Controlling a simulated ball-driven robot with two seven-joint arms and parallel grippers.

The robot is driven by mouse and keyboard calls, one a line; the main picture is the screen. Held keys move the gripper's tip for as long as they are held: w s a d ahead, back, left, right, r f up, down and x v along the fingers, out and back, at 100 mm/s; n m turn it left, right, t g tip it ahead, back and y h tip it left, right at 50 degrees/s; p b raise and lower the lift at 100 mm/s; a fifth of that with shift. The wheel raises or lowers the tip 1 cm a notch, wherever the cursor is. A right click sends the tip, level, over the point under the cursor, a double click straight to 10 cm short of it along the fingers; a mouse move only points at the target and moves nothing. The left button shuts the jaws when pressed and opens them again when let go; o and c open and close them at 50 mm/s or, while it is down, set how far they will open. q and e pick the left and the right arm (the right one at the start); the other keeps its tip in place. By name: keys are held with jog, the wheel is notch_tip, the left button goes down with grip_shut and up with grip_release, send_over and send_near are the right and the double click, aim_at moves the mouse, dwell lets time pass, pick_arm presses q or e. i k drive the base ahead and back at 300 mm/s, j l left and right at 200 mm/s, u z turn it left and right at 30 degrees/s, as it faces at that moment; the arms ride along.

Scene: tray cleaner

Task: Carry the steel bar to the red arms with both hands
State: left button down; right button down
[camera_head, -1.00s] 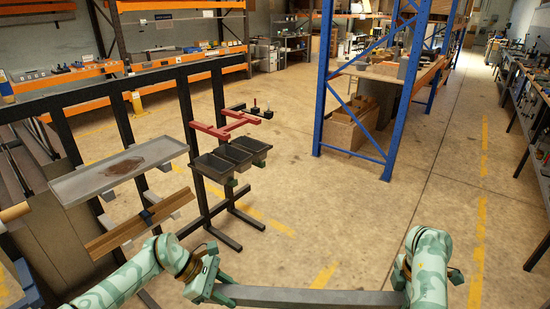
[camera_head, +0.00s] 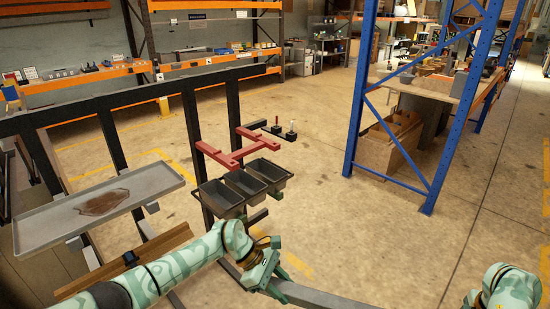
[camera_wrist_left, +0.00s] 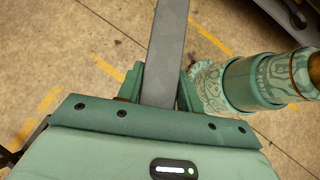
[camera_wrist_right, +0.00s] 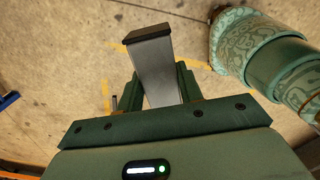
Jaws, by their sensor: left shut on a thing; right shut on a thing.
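The grey steel bar (camera_head: 322,298) runs from my left gripper (camera_head: 272,280) toward the right along the bottom of the head view. In the left wrist view the left gripper (camera_wrist_left: 162,85) is shut on the bar (camera_wrist_left: 166,40). In the right wrist view my right gripper (camera_wrist_right: 158,85) is shut on the bar (camera_wrist_right: 155,68) near its dark-capped end. In the head view the right fingers are out of frame below my right arm. The red arms (camera_head: 238,152) stick out from a black upright frame, beyond and left of my left gripper, apart from the bar.
Dark bins (camera_head: 245,183) hang just below the red arms. A grey stained tray (camera_head: 95,207) and a wooden beam (camera_head: 125,262) are on the rack at left. A blue shelf post (camera_head: 360,90) stands right of the red arms. Open floor (camera_head: 340,225) lies between.

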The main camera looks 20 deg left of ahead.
aim_at(246, 148)
jog(key=i, duration=1.3)
jog(key=i+u, duration=0.4)
jog(key=i+l+u, duration=0.25)
jog(key=u, duration=0.2)
jog(key=i+l+u, duration=0.1)
jog(key=u, duration=0.3)
jog(key=i+l+u, duration=0.2)
jog(key=u, duration=0.2)
jog(key=i+l+u, duration=0.15)
jog(key=u, duration=0.2)
